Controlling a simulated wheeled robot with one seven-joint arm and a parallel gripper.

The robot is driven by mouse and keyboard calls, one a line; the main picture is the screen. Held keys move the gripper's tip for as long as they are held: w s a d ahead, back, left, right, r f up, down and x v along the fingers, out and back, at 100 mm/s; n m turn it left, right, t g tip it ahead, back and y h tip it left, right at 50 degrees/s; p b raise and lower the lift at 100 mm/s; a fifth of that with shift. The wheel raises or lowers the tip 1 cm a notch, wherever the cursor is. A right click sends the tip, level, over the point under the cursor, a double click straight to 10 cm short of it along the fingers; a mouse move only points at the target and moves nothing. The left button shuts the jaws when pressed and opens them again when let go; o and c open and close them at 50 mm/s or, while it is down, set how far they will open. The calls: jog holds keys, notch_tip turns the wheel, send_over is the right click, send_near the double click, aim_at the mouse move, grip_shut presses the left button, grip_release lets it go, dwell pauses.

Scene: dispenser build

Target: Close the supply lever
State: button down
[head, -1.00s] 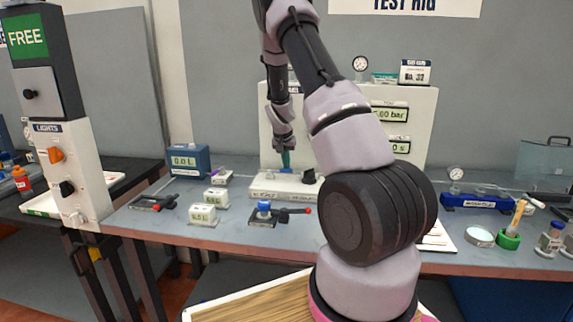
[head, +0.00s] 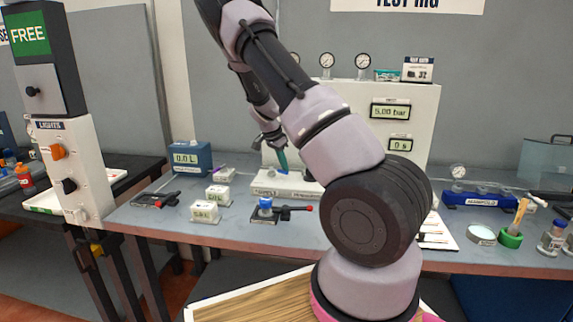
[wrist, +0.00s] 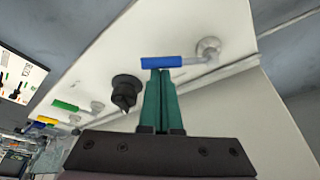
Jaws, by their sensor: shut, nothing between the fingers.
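My gripper (wrist: 160,74) has green fingers, pressed together with nothing between them. In the wrist view, the tips are right at a lever with a blue handle (wrist: 155,62); the handle lies across the picture, its right end at a round metal fitting (wrist: 208,49). I cannot tell whether the tips touch it. No label on it is readable, so I cannot confirm it is the supply lever.
A black knob (wrist: 125,91) stands just left of the fingers. Green (wrist: 64,105) and yellow (wrist: 46,120) handles are further left. On the bench are a blue 0.0 L display (head: 190,158), small white displays, a blue valve (head: 265,206) and a manifold (head: 481,200).

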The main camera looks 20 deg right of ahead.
jog(key=a+m, duration=0.1)
jog(key=m+g, duration=0.1)
jog(key=m, duration=0.1)
jog(key=shift+s+a, duration=0.2)
jog(key=shift+a, duration=0.15)
jog(key=m, duration=0.1)
jog(key=a+m+g, duration=0.1)
jog(key=shift+a+m, duration=0.25)
jog(key=shift+m, duration=0.05)
jog(key=a+m, duration=0.1)
jog(key=m, duration=0.1)
jog(key=shift+w+a+m+g, duration=0.1)
jog(key=shift+a+m+g, duration=0.1)
jog(key=shift+m+g, duration=0.2)
jog(key=shift+a, duration=0.35)
jog(key=shift+w+a, duration=0.1)
